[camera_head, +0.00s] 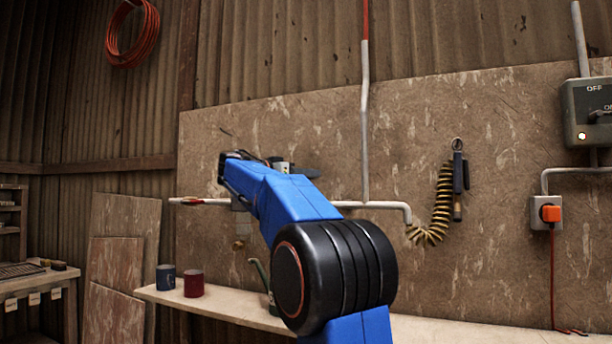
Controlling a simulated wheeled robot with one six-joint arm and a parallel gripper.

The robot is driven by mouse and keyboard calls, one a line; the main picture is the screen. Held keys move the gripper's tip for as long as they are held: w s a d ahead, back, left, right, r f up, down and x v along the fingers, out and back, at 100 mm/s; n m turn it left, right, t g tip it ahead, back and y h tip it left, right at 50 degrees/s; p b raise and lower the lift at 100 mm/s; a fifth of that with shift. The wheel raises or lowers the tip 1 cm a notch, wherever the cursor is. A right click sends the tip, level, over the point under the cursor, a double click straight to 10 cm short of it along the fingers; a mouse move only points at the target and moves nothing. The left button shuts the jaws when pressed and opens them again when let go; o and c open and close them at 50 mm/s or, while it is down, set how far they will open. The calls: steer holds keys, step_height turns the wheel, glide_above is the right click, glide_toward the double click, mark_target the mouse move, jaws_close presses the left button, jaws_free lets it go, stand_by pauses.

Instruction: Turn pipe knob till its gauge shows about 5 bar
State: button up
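A pale pipe (380,206) runs level along the back panel, bends down at its right end, and joins an upright pipe (365,130) with a red upper part. My blue arm with its black joint crosses in front of the level pipe's middle. A grey fitting and a small brass-coloured part (241,244) show just left of my arm. I cannot make out the pipe knob or a gauge face; my arm may cover them. Dark parts of my gripper (300,171) show behind the arm's far end, mostly hidden. Its fingers and any contact cannot be made out.
A coiled yellow hose (434,205) hangs right of the pipe. A grey switch box (590,112) and an orange plug (551,214) are far right.

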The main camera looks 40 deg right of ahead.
steer(key=shift+c, duration=1.3)
steer(key=shift+w+g, duration=0.1)
steer(key=shift+g, duration=0.2)
steer(key=m+g+y, duration=0.1)
steer(key=m+g, duration=0.2)
steer(key=g, duration=0.1)
steer(key=shift+f, duration=0.1)
steer(key=shift+m+g+y, duration=1.7)
steer(key=shift+m+g, duration=0.4)
steer(key=shift+g, duration=0.7)
steer(key=shift+m+g+y, duration=0.3)
steer(key=shift+g, duration=0.1)
steer(key=o, duration=1)
steer(key=shift+o, duration=0.2)
